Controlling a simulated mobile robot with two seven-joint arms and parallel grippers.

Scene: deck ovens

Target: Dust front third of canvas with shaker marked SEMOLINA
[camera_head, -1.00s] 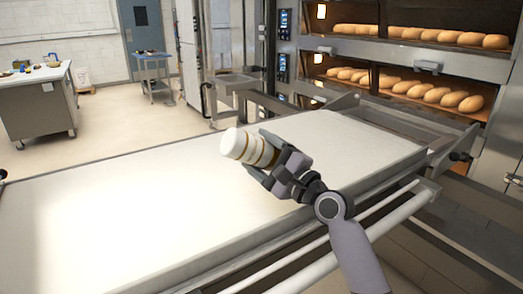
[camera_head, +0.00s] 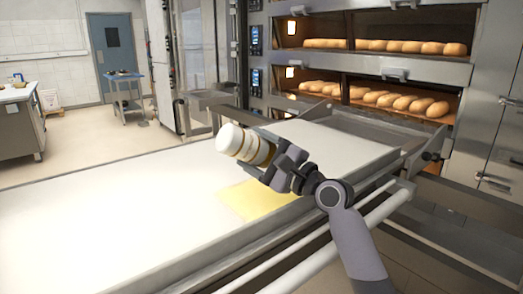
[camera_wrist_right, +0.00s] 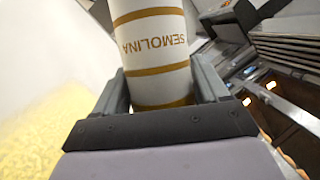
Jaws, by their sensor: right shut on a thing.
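My right gripper (camera_head: 268,162) is shut on a white shaker (camera_head: 236,142) with tan bands. The wrist view shows SEMOLINA on the shaker (camera_wrist_right: 155,48), upside down, between the two fingers (camera_wrist_right: 165,95). The shaker is tilted over the canvas, its white end pointing left and up in the head view. The pale canvas (camera_head: 110,215) spans the long loader. A yellow patch of semolina (camera_head: 258,200) lies on it below the gripper, and the wrist view shows grainy yellow dust (camera_wrist_right: 45,135) at lower left. My left gripper is not in view.
A deck oven (camera_head: 375,50) with several loaves on two lit decks stands behind the loader at right. A metal rail (camera_head: 300,255) runs along the loader's near edge. A steel bench (camera_head: 20,120) and a small blue trolley (camera_head: 125,92) stand at the back left, with open floor between.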

